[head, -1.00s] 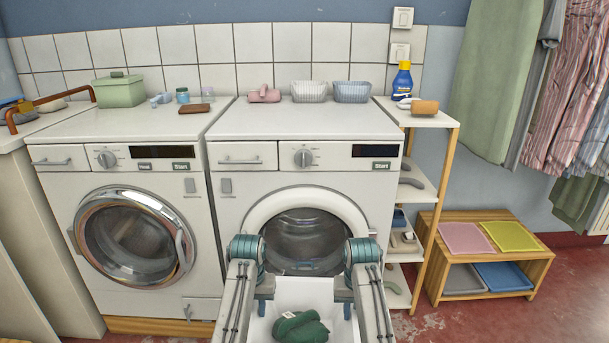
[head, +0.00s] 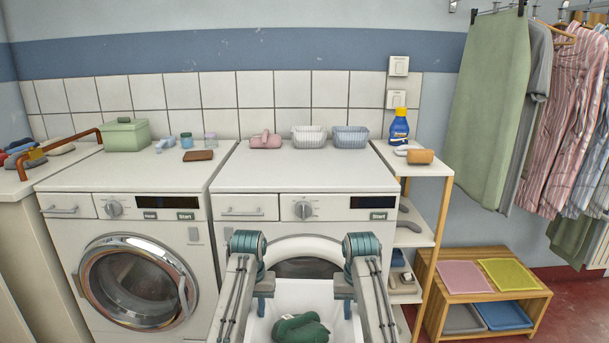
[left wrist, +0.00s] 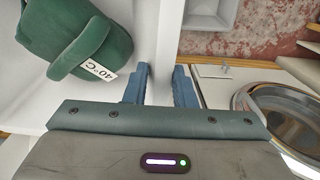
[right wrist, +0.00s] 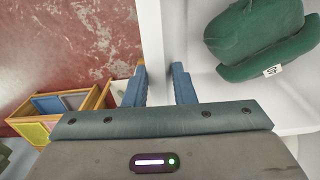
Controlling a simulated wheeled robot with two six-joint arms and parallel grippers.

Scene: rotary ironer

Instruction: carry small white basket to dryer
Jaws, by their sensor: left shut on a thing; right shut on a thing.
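A white basket (head: 290,288) with a green folded textile (head: 300,328) in it is held between my two grippers, in front of the right machine. My left gripper (head: 262,306) is shut on its left wall; the wall also shows in the left wrist view (left wrist: 160,35). My right gripper (head: 346,306) is shut on its right wall, also in the right wrist view (right wrist: 152,40). The textile carries a 40°C tag (left wrist: 97,69). Two front-loading machines stand ahead: a left one (head: 170,222) with a silver-rimmed door and a right one (head: 250,232) with a white-rimmed door. Which is the dryer is unclear.
A low wooden bench (head: 483,303) with coloured trays stands further right. Red floor shows beyond it.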

